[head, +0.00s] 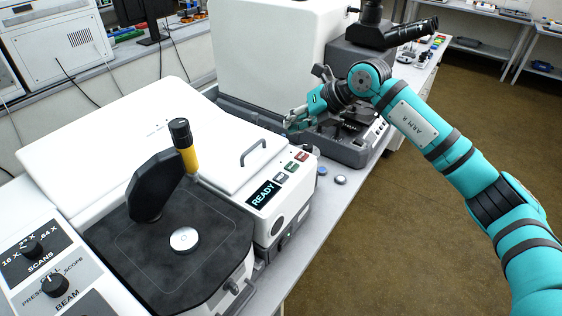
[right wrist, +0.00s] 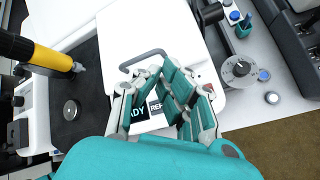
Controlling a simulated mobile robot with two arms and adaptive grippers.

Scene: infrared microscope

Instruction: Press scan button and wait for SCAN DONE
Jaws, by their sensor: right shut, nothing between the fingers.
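The spectrometer's small display (head: 262,194) reads READY in the head view. The display (right wrist: 141,113) is partly covered by my fingers in the right wrist view. A row of buttons runs beside it: a grey one (head: 280,179), a dark green one (head: 291,168) and a red one (head: 302,156). Their labels are too small to read. My right gripper (head: 291,121) is shut and empty, in the air above and beyond the button panel, apart from it. Its fingers (right wrist: 163,70) hide most of the buttons in the right wrist view. My left gripper is not in view.
A lid handle (head: 253,151) stands left of the panel. A black press arm with a yellow grip (head: 187,157) rises over the dark sample stage (head: 135,255). The microscope (head: 350,140) stands behind my right gripper. Small round parts (head: 340,180) lie on the bench.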

